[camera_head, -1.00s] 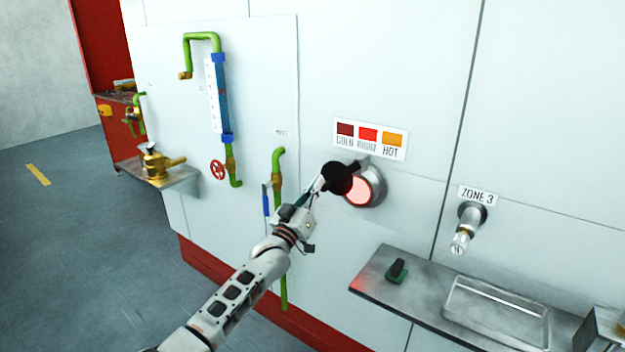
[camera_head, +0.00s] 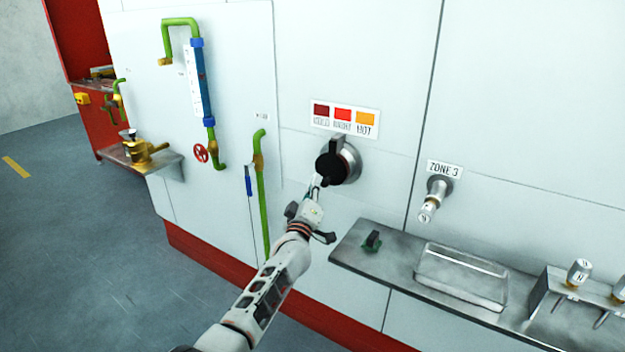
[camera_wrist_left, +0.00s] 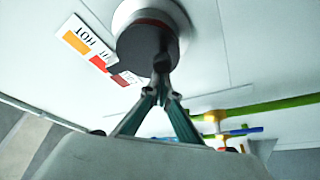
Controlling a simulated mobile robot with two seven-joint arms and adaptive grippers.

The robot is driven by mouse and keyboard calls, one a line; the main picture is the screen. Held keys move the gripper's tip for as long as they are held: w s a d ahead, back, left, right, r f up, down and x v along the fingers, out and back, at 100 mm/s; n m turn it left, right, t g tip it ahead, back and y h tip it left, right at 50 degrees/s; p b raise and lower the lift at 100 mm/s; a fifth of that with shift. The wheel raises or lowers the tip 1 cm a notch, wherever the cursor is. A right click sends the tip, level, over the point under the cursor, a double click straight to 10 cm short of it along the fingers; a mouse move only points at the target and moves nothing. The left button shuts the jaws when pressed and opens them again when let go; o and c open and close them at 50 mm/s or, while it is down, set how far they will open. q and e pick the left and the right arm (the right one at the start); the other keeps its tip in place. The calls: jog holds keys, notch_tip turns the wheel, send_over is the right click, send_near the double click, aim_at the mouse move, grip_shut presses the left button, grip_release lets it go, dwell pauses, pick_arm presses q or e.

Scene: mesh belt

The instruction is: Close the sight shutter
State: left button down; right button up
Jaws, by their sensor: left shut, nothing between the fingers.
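The sight shutter (camera_head: 331,168) is a round black disc with a tab. It lies over the sight port (camera_head: 352,158), a grey metal ring on the white wall, and no glowing glass shows now. A thin crescent of red shows at the disc's edge in the left wrist view, where the shutter (camera_wrist_left: 140,48) fills the top middle. My left gripper (camera_head: 318,182) is shut and empty, its fingertips at the lower edge of the shutter. In the left wrist view the fingertips (camera_wrist_left: 161,88) meet just under it; touching or slightly apart, I cannot tell. My right gripper is out of view.
A colour card (camera_head: 343,118) is above the port. A green pipe (camera_head: 262,200) with a blue lever stands left of my arm. A steel shelf (camera_head: 385,262) with a tray (camera_head: 462,276) juts out at lower right, below the ZONE 3 fitting (camera_head: 435,198).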

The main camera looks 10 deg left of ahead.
pick_arm(q)
jog(key=shift+s+d+f, duration=0.1)
jog(key=shift+d, duration=0.25)
dwell(0.3)
